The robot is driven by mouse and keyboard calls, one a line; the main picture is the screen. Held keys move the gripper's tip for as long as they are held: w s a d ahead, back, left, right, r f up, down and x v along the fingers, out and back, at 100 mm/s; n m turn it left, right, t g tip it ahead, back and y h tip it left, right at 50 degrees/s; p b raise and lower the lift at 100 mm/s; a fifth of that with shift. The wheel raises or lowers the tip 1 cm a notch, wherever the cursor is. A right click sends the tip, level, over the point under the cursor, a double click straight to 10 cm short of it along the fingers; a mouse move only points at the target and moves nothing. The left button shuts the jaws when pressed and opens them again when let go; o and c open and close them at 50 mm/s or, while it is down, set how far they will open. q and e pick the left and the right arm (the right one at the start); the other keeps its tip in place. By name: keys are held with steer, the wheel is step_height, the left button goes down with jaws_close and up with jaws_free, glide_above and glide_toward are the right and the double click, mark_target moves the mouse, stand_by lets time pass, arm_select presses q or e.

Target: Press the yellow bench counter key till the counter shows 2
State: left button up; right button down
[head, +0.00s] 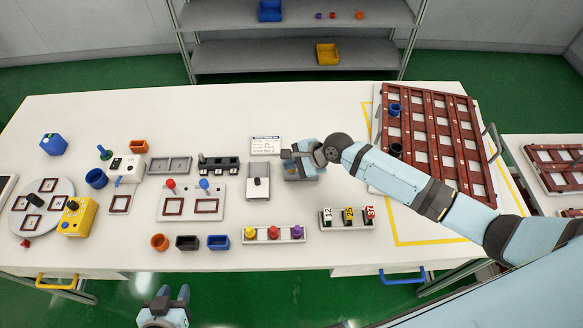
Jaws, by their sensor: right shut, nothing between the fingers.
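A strip with several coloured knobs (285,240) lies at the front middle; its left knob (250,232) is yellow. A yellow box (78,216) with dark parts on top stands at the left. I cannot tell which of these is the counter key. My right gripper (288,157) is shut over a grey-blue block (301,172), partly hiding it; contact is unclear. My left gripper (171,294) is open and empty off the table's front edge.
A white card (265,145) and a grey slider unit (258,183) lie left of my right gripper. Small bins (187,242) stand near the front edge. The table's far middle is clear.

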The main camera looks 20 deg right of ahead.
mark_target(292, 171)
steer(key=shift+f, duration=0.35)
stand_by(0.4)
steer(key=shift+r+p, duration=0.8)
steer(key=shift+p, duration=0.35)
steer(key=shift+r, duration=0.1)
step_height(292, 171, up, 3)
steer(key=p, duration=0.3)
steer(key=shift+r, duration=0.9)
